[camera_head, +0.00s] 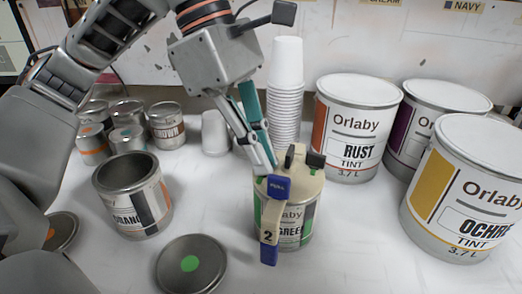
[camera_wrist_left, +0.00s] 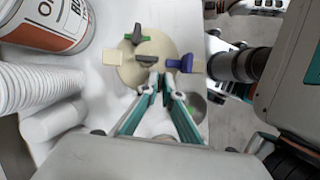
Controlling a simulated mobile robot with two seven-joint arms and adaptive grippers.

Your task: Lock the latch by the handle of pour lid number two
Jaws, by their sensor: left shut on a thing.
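Pour lid number two (camera_head: 306,183) is beige and sits on a green-labelled can (camera_head: 292,235). Its blue-ended handle (camera_head: 277,188), marked 2, hangs down the can's front. In the left wrist view the lid (camera_wrist_left: 128,72) shows from above, with the blue handle part (camera_wrist_left: 185,65) at its right. A dark latch bar (camera_wrist_left: 143,60) lies across the lid's middle, and a dark and green piece (camera_wrist_left: 137,36) is at the far edge. My left gripper (camera_head: 268,166) reaches down onto the lid beside the handle. Its fingertips (camera_wrist_left: 160,78) are close together at the latch bar, shut on it, partly hiding it.
An open can (camera_head: 142,212) stands left, and a loose lid with a green dot (camera_head: 190,264) lies in front. Stacked white cups (camera_head: 285,100) stand behind. Large Rust (camera_head: 352,130) and Ochre (camera_head: 465,190) cans stand right. Small cans (camera_head: 166,127) stand back left.

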